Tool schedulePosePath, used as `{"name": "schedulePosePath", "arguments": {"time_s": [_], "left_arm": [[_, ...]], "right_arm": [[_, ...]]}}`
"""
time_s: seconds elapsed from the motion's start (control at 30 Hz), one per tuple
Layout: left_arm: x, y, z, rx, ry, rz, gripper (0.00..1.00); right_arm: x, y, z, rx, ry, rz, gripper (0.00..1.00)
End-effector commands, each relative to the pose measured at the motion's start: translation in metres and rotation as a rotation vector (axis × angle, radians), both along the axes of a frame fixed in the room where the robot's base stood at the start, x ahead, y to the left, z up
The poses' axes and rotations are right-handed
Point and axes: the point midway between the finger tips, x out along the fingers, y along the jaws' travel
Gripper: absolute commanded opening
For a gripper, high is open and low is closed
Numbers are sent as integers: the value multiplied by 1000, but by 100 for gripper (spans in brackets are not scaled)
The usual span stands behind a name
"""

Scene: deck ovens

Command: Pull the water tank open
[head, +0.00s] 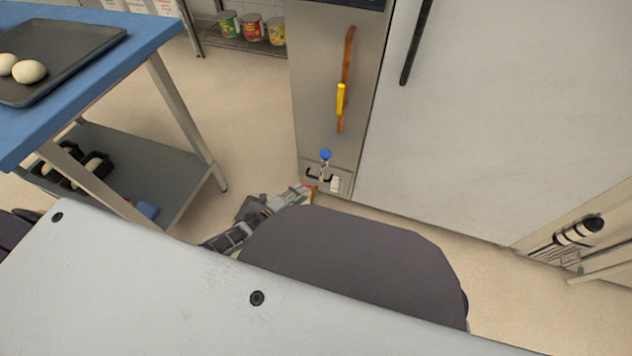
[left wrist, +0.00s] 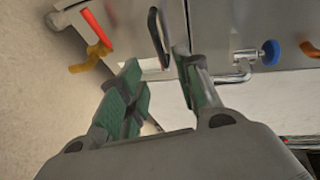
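The water tank is the small steel front (head: 345,187) low on the tall steel cabinet, with a black loop handle (head: 316,174). The handle also shows in the left wrist view (left wrist: 154,34). My left gripper (head: 307,193) is low at the cabinet's foot, just left of the tank front. In the left wrist view my left gripper (left wrist: 157,62) is open, with green-padded fingers apart. The black handle lies just beyond the fingertips, nearer the right finger; I cannot tell whether they touch. No object shows between the fingers. My right gripper is not in view.
A tap with a blue knob (head: 325,154) sticks out above the tank; the knob is right of the fingers in the left wrist view (left wrist: 270,52). A red-handled valve (left wrist: 92,28) is at the left there. A blue-topped table (head: 150,35) stands at left.

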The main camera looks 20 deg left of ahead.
Motion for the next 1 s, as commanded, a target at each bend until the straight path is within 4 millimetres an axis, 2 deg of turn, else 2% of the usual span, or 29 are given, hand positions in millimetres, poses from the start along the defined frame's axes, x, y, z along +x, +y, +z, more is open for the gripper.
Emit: {"name": "schedulePosePath", "arguments": {"time_s": [0.2, 1.0], "left_arm": [[21, -9, -6, 0, -1, 0, 34], [85, -39, -20, 0, 0, 0, 34]], "right_arm": [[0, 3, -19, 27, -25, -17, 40], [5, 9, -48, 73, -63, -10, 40]]}}
